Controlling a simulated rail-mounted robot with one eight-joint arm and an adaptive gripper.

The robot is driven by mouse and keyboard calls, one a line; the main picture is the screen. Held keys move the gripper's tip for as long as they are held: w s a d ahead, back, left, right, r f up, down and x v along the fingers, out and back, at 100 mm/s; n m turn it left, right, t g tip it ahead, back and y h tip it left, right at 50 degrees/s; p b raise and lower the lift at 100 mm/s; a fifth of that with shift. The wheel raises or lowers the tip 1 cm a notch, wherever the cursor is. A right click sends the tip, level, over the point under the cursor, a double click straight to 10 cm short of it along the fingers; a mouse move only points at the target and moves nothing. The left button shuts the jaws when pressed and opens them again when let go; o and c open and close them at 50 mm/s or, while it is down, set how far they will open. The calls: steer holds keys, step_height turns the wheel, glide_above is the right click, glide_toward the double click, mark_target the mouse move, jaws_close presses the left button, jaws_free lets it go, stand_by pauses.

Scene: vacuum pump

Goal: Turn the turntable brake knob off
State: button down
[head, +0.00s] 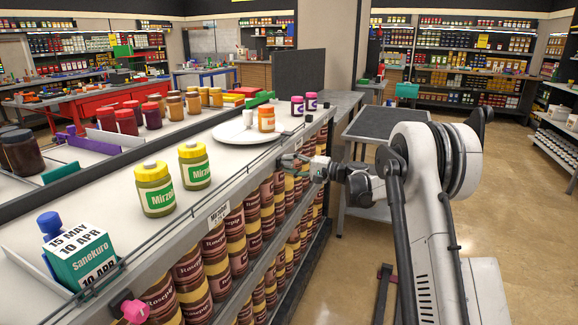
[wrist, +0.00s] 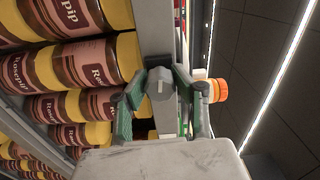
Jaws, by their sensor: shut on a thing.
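The white turntable (head: 235,134) lies on the counter, with an orange-labelled jar (head: 267,119) on it. My gripper (head: 300,163) is at the counter's front side, just below the turntable. In the wrist view its two green fingers (wrist: 160,92) are closed on the grey brake knob (wrist: 159,80), one on each side. The knob's grey pointer shows between the fingertips. In the head view the knob is hidden by my gripper. The orange-lidded jar also shows in the wrist view (wrist: 218,90), to the right of the fingers.
Shelves of Rosepip jars (head: 215,246) fill the counter front beside my gripper. A thin rail (head: 185,226) runs along the front edge. Two Mirzoil-type jars (head: 154,189) and a green box (head: 82,262) stand on the counter. The aisle floor at right is free.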

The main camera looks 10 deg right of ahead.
steer(key=shift+n, duration=0.6)
steer(key=c, duration=1.4)
jaws_free()
steer(key=shift+o, duration=0.2)
steer(key=v, duration=1.2)
steer(key=shift+r, duration=0.1)
